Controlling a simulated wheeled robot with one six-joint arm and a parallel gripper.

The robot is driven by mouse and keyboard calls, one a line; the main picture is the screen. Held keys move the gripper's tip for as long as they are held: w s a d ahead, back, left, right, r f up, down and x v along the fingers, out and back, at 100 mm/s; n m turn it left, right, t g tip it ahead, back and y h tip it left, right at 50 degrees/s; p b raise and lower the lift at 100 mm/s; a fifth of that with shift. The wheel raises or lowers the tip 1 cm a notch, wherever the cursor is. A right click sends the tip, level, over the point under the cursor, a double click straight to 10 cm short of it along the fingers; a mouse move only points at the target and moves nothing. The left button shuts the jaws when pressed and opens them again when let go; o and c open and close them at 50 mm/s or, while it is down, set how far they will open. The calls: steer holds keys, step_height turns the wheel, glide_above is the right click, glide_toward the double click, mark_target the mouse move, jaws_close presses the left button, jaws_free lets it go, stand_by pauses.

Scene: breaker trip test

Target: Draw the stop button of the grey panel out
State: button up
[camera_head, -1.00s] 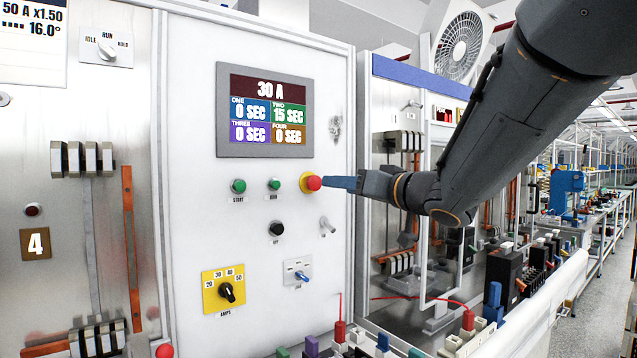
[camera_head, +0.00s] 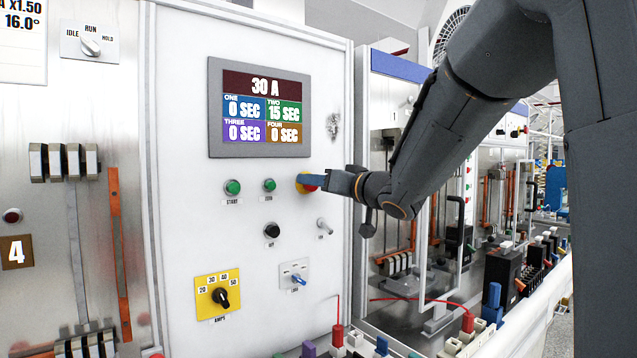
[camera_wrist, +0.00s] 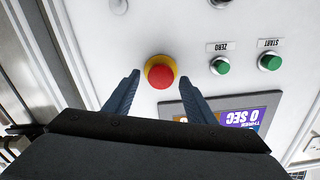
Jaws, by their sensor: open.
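The stop button, a red mushroom head on a yellow collar (camera_head: 301,188), sits on the pale grey panel (camera_head: 180,240) below and right of its screen. My gripper (camera_head: 312,181) reaches in from the right, and its blue fingers partly cover the button in the head view. In the wrist view the button's red head (camera_wrist: 160,76) shows whole between the two spread blue fingertips of my gripper (camera_wrist: 159,77). The fingers are open, with a gap on each side of the button. How far the tips reach past the red head is hard to tell.
Green START (camera_head: 233,187) and ZERO (camera_head: 269,185) buttons lie left of the stop button. A black button (camera_head: 271,230) and a toggle (camera_head: 323,226) lie below, the yellow AMPS dial (camera_head: 219,295) lower. The screen (camera_head: 260,110) is above. Another cabinet stands to the right.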

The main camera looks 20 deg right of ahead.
jaws_close()
steer(key=shift+p+v, duration=0.8)
steer(key=shift+v, duration=0.05)
steer(key=shift+f, duration=0.1)
jaws_free()
steer(key=shift+s, duration=0.1)
steer(key=b+v, duration=0.1)
steer(key=v, duration=0.6)
steer(key=shift+s+d, duration=0.15)
steer(key=shift+s, duration=0.2)
